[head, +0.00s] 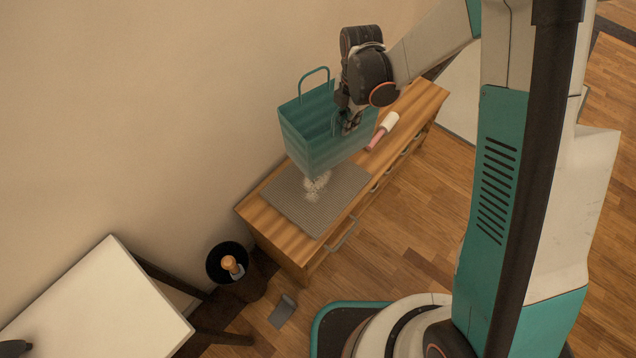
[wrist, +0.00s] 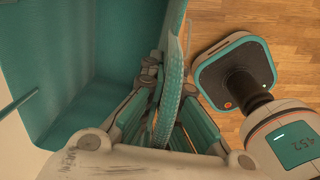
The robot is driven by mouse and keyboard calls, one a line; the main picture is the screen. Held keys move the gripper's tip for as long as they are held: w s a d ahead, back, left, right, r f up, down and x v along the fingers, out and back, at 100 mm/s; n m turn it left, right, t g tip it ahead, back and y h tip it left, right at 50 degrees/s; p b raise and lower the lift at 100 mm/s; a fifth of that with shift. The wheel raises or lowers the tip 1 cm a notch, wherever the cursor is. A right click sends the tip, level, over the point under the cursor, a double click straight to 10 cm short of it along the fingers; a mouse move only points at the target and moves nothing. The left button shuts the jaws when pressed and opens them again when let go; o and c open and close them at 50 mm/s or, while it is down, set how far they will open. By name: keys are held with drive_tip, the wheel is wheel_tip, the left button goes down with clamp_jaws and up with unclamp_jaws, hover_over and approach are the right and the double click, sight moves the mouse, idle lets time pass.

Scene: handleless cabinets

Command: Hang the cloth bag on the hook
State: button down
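The teal cloth bag (head: 318,140) is upright and open at the top, in front of the wall and over the low wooden cabinet. One handle loop stands up at its far side. My gripper (head: 350,122) is at the bag's near right rim. In the wrist view my gripper (wrist: 166,105) has its fingers closed around the teal near handle strap (wrist: 174,78), with the bag's empty-looking inside (wrist: 110,40) to the left. The bag appears to hang above the cabinet top, but any gap under it is hard to judge. I cannot make out a hook in either view.
The wooden cabinet (head: 424,98) bears a grey ribbed mat (head: 285,205) with white bits (head: 316,186), and a white and pink roller (head: 383,130). A black bin (head: 213,265) and a white table (head: 100,300) stand at lower left. Open floor lies to the cabinet's right.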

drive_tip(key=a+n, duration=0.2)
drive_tip(key=n, duration=0.1)
drive_tip(key=shift+w+f+n, duration=0.1)
drive_tip(key=shift+f+n, duration=0.2)
wheel_tip(320, 180, down, 20)
drive_tip(key=b, duration=0.7)
drive_tip(key=shift+r, duration=0.2)
drive_tip(key=c, duration=1.8)
unclamp_jaws()
drive_tip(key=shift+f, duration=0.1)
